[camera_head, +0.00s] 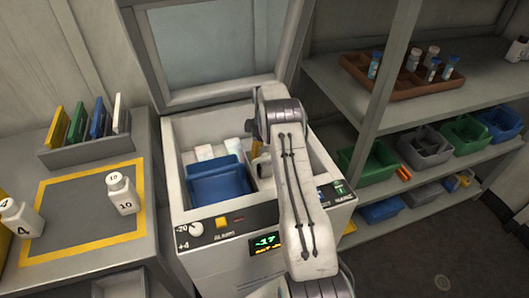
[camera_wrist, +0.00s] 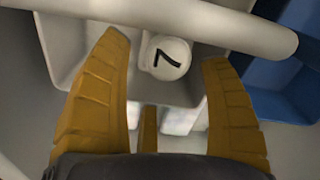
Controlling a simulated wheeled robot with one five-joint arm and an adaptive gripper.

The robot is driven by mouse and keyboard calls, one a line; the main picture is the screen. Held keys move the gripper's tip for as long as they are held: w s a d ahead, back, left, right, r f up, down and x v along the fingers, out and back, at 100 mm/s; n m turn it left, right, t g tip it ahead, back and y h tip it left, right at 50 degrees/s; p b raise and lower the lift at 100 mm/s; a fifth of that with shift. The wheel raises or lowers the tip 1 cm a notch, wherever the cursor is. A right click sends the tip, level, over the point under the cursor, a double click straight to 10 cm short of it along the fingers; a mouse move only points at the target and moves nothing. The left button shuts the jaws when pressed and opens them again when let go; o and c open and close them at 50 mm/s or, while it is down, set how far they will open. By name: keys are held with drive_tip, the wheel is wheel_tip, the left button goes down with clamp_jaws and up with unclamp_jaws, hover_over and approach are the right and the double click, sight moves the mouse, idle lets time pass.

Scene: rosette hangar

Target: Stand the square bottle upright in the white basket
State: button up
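My gripper (camera_wrist: 166,50) has its yellow fingers spread wide in the wrist view. A white round cap marked 7 (camera_wrist: 167,57) lies between the fingertips, with gaps on both sides. The body of that bottle is mostly hidden, so I cannot tell if it is square. It appears to stand in a white basket (camera_wrist: 62,45), whose pale walls surround it. In the head view my arm reaches down into the open freezer chest (camera_head: 178,190), and hides the basket and most of the gripper. White bottles marked 10 (camera_head: 122,195) and 4 (camera_head: 22,220) stand on the left table.
A blue basket (camera_head: 218,183) sits in the chest, left of my arm; it also shows in the wrist view (camera_wrist: 262,80). A thick pale bar (camera_wrist: 200,25) crosses above the cap. The raised lid (camera_head: 215,45) stands behind. Shelves (camera_head: 340,90) stand right.

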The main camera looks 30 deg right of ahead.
drive_tip(key=shift+o, duration=0.7)
